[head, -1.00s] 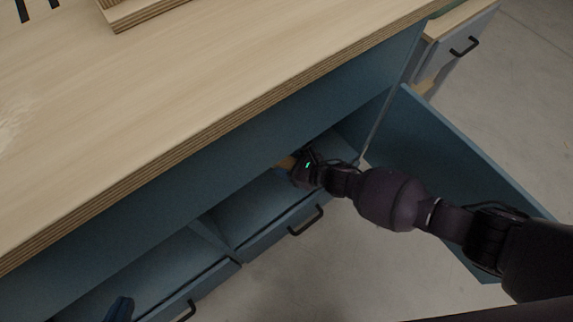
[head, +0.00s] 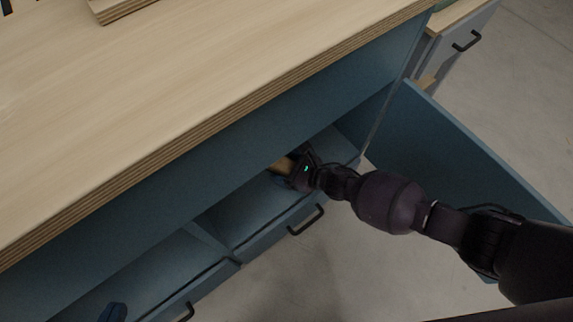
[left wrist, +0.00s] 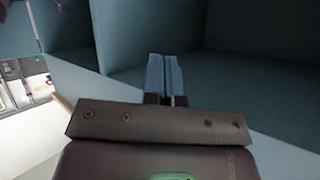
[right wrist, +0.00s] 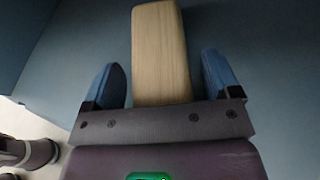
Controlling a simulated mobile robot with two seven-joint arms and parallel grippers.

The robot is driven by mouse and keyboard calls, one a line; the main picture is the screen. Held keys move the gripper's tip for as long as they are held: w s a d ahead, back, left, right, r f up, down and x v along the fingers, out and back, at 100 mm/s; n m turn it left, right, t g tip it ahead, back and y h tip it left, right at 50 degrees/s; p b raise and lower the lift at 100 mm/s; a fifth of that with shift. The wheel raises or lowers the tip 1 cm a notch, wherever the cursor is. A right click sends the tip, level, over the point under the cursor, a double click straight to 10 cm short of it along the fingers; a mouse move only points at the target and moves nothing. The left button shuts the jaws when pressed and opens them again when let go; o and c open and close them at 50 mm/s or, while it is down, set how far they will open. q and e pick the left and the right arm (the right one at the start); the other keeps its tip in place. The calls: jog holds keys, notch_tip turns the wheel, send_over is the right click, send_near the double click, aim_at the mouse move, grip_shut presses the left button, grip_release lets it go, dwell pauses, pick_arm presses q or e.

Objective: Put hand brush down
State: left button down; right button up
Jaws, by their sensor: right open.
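The hand brush shows as a pale wooden block (right wrist: 161,55) in the right wrist view. It also shows in the head view (head: 281,164), inside the right compartment of the blue cabinet. My right gripper (right wrist: 166,85) is open, with one blue finger on each side of the wood and a gap on both sides. The brush's bristles are not visible. My left gripper (left wrist: 166,75) is shut with its blue fingers together and nothing seen between them. In the head view only its fingertips (head: 113,312) show, at the lower left.
The blue cabinet's wooden top (head: 200,80) overhangs the compartments. A divider (head: 208,240) separates the right compartment from the left one. Drawer fronts with black handles (head: 306,220) are below. An open blue door (head: 450,150) stands to the right of my right arm.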

jog(key=shift+r, duration=0.2)
jog(key=shift+s+d+r+p, duration=0.1)
jog(key=shift+d+r+p, duration=0.1)
jog(key=shift+d+p, duration=0.1)
pick_arm(q)
jog(key=g+p, duration=0.1)
jog(key=p, duration=0.2)
jog(key=shift+d+r+m+g, duration=0.15)
jog(key=shift+d+m+g, duration=0.2)
jog(key=shift+m+g, duration=0.05)
pick_arm(e)
jog(key=v, duration=1.1)
jog(key=shift+s+d, duration=0.15)
jog(key=shift+s, duration=0.05)
